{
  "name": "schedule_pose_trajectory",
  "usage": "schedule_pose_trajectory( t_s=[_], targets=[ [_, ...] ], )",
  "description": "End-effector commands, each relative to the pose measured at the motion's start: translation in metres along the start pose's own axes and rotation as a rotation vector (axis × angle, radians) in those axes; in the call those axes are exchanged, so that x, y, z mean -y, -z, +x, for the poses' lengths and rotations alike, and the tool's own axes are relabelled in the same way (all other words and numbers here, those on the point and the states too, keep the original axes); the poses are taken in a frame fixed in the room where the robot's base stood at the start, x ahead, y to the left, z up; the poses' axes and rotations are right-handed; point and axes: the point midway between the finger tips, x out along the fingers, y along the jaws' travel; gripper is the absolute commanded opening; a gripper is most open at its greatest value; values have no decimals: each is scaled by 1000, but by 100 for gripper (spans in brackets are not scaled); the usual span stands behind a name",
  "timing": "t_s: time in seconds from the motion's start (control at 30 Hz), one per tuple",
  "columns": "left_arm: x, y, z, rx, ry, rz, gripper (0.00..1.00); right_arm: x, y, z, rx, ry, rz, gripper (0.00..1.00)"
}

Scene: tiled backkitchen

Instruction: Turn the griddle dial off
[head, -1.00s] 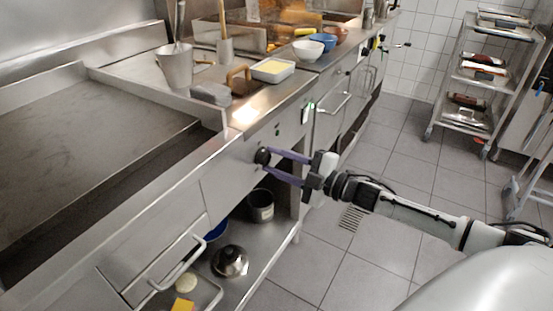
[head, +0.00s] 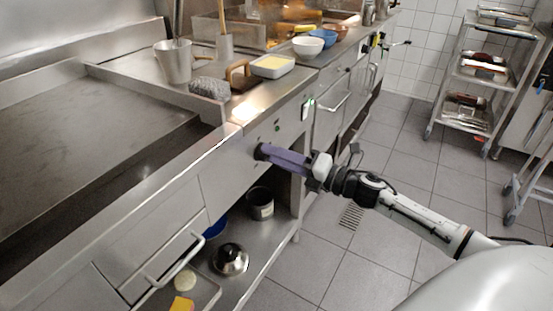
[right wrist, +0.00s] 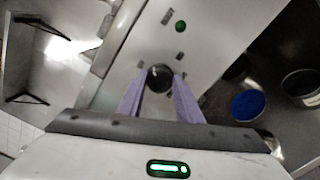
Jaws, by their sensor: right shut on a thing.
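The griddle dial (head: 260,152) is a round black knob on the steel front panel below the griddle (head: 95,140). In the right wrist view the dial (right wrist: 159,77) sits between the tips of the purple fingers. My right gripper (head: 268,154) is shut on the dial, with its fingers reaching in from the right. The fingers hide part of the dial in the head view. A marking on the dial is too small to read. My left gripper is not in view.
A green light (right wrist: 180,27) shows on the panel near the dial. Below is an open shelf with a pot (head: 260,206) and a lidded pan (head: 230,260). A drawer handle (head: 178,262) juts out at lower left.

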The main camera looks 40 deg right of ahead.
Motion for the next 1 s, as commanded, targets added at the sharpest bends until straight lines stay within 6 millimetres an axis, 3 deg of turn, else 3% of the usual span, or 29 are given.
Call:
schedule_pose_trajectory(
  t_s=[0.5,1.0],
  targets=[
    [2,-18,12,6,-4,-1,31,1,4,0,-5,-1,-402,10],
    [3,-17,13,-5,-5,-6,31,-1,3,0,-5,0,-524,10]
  ],
)
